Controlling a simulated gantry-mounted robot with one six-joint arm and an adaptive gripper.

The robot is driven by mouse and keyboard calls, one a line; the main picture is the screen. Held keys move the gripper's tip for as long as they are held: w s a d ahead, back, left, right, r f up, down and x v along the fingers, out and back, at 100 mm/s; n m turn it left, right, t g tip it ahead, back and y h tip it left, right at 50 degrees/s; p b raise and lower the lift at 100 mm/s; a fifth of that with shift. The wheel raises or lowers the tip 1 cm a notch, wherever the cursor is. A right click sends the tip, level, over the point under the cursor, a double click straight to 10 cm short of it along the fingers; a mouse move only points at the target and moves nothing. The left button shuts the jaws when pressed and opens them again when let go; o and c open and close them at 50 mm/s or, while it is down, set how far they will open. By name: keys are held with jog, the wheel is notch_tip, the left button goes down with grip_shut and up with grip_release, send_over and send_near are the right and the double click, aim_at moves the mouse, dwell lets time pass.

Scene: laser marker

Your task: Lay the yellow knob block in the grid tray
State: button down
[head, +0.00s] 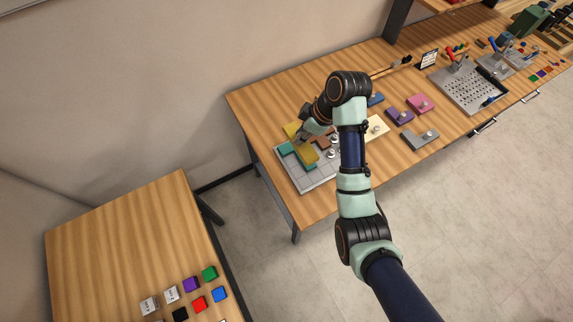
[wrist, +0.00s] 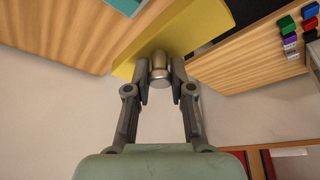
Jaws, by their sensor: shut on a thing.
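My gripper (wrist: 160,75) is shut on the silver knob (wrist: 160,73) of the yellow knob block (wrist: 185,30) in the wrist view. The block spreads beyond the fingertips and looks tilted in that view. In the head view my gripper (head: 303,137) is at the grid tray (head: 318,181), with yellow (head: 308,154) showing on both sides of the fingers. I cannot tell there whether this is one piece, or whether the block touches the tray. A teal block (head: 286,148) lies at the tray's left side. My arm and gripper hide part of the tray.
Cream (head: 377,128), purple (head: 399,116), pink (head: 420,103) and grey (head: 419,138) knob blocks lie right of my arm. A perforated plate (head: 470,90) stands farther right. A separate table (head: 110,240) at lower left holds small coloured blocks. The tray's front cells look empty.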

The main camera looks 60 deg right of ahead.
jog(key=shift+d+f, duration=0.1)
jog(key=shift+f, duration=0.3)
notch_tip(320, 180, down, 19)
jog(key=shift+f+b, duration=0.1)
jog(key=shift+b, duration=1)
jog(key=shift+f, duration=0.15)
jog(key=c, duration=1)
grip_release()
jog(key=p+v, duration=0.1)
jog(key=v, duration=1.1)
jog(key=shift+w+r+p, duration=0.1)
jog(key=shift+r+p, duration=0.15)
jog(key=shift+p, duration=0.15)
